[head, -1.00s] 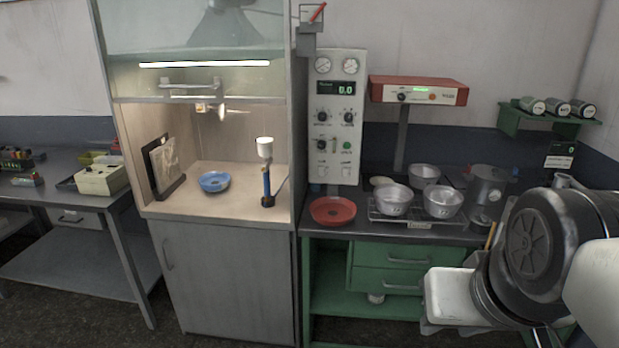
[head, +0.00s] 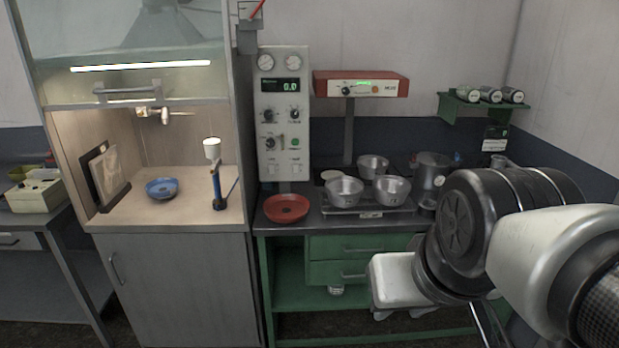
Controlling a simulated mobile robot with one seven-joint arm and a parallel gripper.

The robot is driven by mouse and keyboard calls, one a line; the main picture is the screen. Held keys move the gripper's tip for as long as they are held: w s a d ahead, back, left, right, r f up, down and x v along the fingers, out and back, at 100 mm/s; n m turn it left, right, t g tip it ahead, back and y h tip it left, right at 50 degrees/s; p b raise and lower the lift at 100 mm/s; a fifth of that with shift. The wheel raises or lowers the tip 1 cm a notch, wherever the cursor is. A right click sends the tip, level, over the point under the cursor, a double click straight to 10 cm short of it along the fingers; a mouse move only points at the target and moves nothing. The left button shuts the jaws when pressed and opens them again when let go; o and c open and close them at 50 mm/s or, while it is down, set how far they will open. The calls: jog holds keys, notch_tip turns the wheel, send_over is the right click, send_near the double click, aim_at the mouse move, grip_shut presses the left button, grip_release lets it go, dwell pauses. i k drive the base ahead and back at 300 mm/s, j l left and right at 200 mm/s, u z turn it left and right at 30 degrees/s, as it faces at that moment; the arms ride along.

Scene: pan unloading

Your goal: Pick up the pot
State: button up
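A grey metal pot (head: 433,172) stands upright on the dark bench top at the right, partly behind my arm. Three smaller metal pans stand beside it to the left: a left pan (head: 345,190), a right pan (head: 392,189) and a back pan (head: 373,167). Which of these is the task's pot I cannot tell for sure. My gripper (head: 402,312) shows below its white hand, low in front of the green drawers and apart from all the vessels. Its fingers are barely visible, so their opening is unclear.
The front pans stand on a low metal rack (head: 370,213) under a red-topped device (head: 361,86). A red dish (head: 286,208) lies at the bench's left. A fume cupboard (head: 165,275) with a blue dish (head: 161,188) stands farther left. A green shelf (head: 462,108) holds jars.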

aim_at(342, 191)
jog(key=i+l+u, duration=0.15)
jog(key=i, duration=0.35)
jog(key=i+l+u, duration=0.1)
jog(key=i, duration=0.4)
jog(key=i+l+u, duration=0.15)
jog(key=i, duration=0.35)
jog(key=i+l+u, duration=0.15)
jog(key=i+l, duration=0.2)
jog(key=i, duration=0.15)
